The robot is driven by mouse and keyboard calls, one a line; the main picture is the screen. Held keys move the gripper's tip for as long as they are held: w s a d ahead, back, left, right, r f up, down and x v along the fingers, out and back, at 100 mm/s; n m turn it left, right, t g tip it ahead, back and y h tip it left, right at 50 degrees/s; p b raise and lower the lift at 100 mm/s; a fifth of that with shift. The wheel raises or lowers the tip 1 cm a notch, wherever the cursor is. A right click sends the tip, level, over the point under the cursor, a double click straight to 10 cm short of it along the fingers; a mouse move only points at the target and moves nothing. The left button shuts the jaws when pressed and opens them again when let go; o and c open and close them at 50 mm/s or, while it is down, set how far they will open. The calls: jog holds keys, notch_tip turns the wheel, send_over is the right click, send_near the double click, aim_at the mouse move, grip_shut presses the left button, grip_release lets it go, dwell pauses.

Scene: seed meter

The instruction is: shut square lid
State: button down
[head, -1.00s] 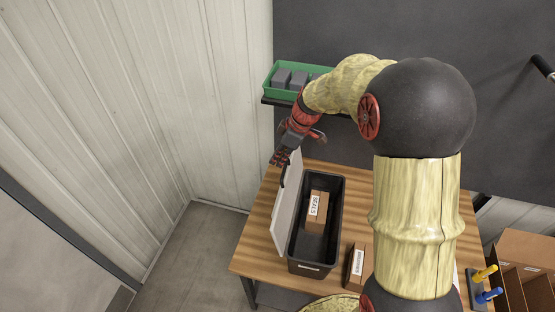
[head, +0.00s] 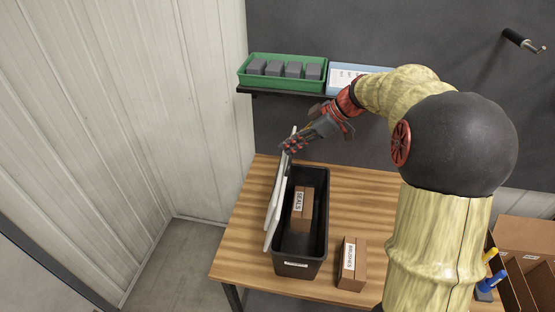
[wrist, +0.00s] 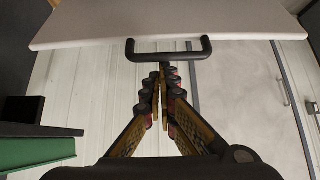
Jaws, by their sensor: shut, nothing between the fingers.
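The lid (head: 272,218) is a pale flat panel standing open, roughly upright, along the left long side of a black bin (head: 301,267). In the wrist view the lid (wrist: 170,22) spans the top, with a black bar handle (wrist: 168,57) on its edge. My gripper (head: 289,147) is at the far end of the lid in the head view. In the wrist view my gripper (wrist: 160,82) is shut and empty, its fingertips just below the handle. I cannot tell whether they touch it.
A box labelled SEALS (head: 302,209) lies inside the bin. A second small box (head: 351,264) stands right of it on the wooden table (head: 240,243). A shelf behind holds a green tray (head: 281,80) and a blue one (head: 352,80). The ribbed wall (head: 130,100) is left.

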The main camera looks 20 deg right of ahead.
jog(key=s+d+f+t+y+b, duration=0.1)
jog(key=s+d+f+b, duration=0.3)
jog(key=d+b, duration=0.25)
jog(key=s+d+f+t+y+b, duration=0.1)
jog(key=s+d+f+y+b, duration=0.1)
jog(key=s+d+f+b, duration=0.45)
jog(key=d+f+b, duration=0.2)
jog(key=f+b, duration=0.3)
jog(key=s+d+f+b, duration=0.1)
jog(key=d+f+b, duration=0.2)
jog(key=f+b, duration=0.4)
jog(key=shift+d+f, duration=0.35)
jog(key=shift+f, duration=0.35)
jog(key=shift+r, duration=0.1)
